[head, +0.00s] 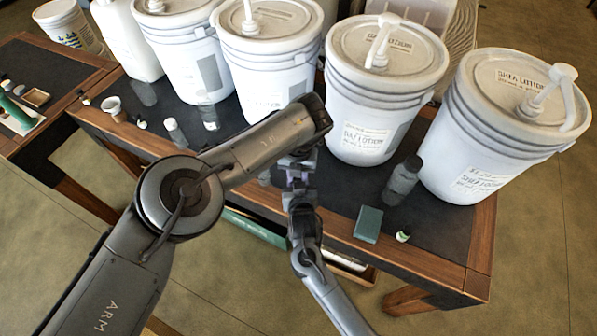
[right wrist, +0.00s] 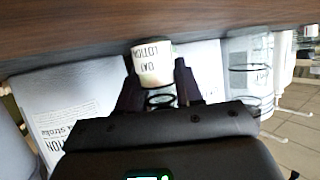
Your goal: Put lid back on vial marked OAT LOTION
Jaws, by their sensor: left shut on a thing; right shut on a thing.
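In the right wrist view a small pale vial marked OAT LOTION (right wrist: 152,62) is between my right gripper's dark fingertips (right wrist: 156,82); its label reads upside down. My right gripper is shut on it. In the head view my left gripper (head: 299,165) reaches in from the left over the table's front part and points down. My right gripper (head: 302,196) comes up from below and meets it there. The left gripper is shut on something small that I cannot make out. The lid does not show clearly, and the vial is hidden by the grippers in the head view.
White pump buckets stand along the back of the dark-topped table (head: 440,225), including one marked SHEA LOTION (head: 475,150). A dark bottle (head: 403,180), a green block (head: 368,224) and a small green-and-white item (head: 402,236) are at the right front. Small bottles (head: 175,132) stand left.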

